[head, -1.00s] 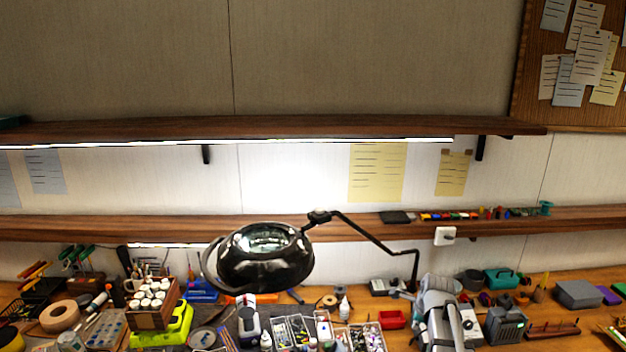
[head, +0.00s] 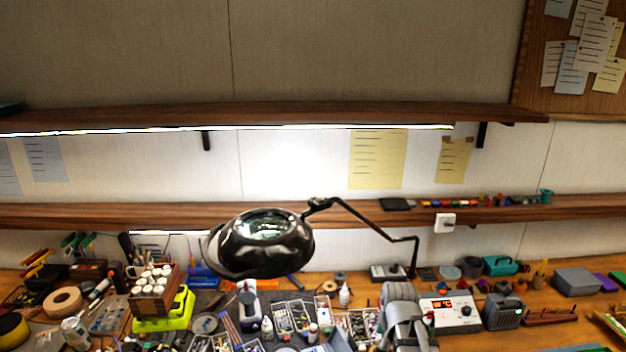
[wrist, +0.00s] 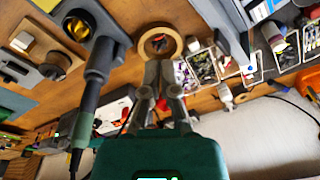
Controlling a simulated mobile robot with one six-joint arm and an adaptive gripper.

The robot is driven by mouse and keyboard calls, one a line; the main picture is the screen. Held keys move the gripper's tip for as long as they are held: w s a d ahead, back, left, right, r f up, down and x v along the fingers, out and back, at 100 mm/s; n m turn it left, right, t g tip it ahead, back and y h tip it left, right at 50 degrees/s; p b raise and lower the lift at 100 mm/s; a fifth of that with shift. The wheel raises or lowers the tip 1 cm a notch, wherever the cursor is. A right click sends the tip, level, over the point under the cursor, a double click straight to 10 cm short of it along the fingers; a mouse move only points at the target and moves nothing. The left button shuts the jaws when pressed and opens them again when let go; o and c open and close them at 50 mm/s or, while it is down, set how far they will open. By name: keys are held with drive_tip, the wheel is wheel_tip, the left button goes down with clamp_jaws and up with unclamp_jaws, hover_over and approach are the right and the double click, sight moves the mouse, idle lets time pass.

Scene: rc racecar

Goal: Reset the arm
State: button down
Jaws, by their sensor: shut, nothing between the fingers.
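My gripper (wrist: 165,72) shows in the wrist view with its two grey fingers together and nothing between them. Past its tips lies a tan tape roll (wrist: 160,42) on the wooden bench; I cannot tell how far below it is. In the head view my grey arm (head: 405,315) rises at the bottom edge, right of centre, and the fingers cannot be made out there.
A black magnifier lamp (head: 260,243) hangs left of my arm on a jointed stand. A white station with a red display (head: 450,312) stands just right of my arm. Parts trays (head: 292,317) crowd the bench. A wooden shelf (head: 150,215) runs behind.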

drive_tip(key=s+a+f+n+g+b, duration=0.1)
drive_tip(key=s+a+f+n+b, duration=0.1)
drive_tip(key=s+f+n+b, duration=0.3)
drive_tip(key=shift+s+f, duration=0.3)
drive_tip(key=shift+s, duration=0.25)
idle(2.4)
